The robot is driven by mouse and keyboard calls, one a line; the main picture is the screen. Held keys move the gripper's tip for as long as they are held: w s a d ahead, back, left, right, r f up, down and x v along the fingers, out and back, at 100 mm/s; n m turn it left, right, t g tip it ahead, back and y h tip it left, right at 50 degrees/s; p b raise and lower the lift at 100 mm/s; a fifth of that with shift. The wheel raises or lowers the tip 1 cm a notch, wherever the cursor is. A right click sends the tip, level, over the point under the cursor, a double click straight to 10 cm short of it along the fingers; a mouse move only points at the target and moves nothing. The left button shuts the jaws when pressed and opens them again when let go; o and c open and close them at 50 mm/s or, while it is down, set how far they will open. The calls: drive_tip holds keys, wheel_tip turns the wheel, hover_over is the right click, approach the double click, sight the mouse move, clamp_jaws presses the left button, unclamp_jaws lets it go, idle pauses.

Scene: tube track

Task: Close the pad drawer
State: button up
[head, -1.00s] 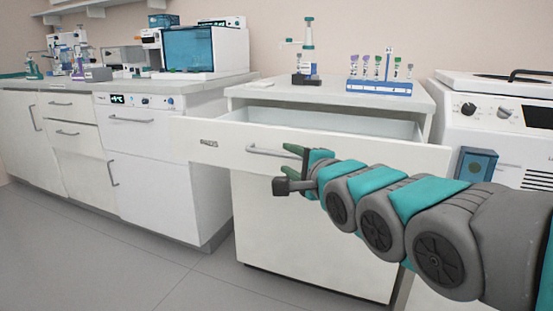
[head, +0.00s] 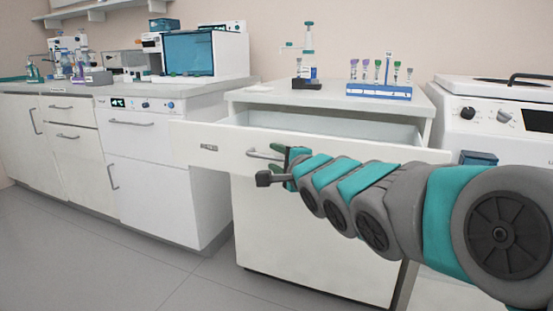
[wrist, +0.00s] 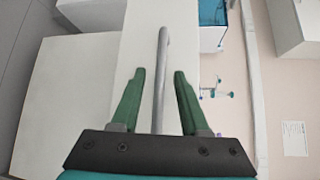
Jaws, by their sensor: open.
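The pad drawer (head: 225,148) is a white drawer with a small label on its left front, standing pulled out of the white cabinet (head: 300,235). Its inside shows over the top of its front. Its metal bar handle (head: 258,155) is on the front; in the wrist view the handle (wrist: 160,75) runs up between the two green fingers. My gripper (head: 277,168) is at the handle's right part, partly hiding it. In the wrist view my gripper (wrist: 158,90) is open, with a gap between each finger and the bar.
A blue tube rack (head: 379,91) with several tubes and a small dark-based stand (head: 306,83) are on the cabinet top. A white machine (head: 495,125) stands close on the right, and a counter with drawers (head: 145,150) on the left. The floor (head: 110,265) in front is clear.

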clamp_jaws()
idle(1.3)
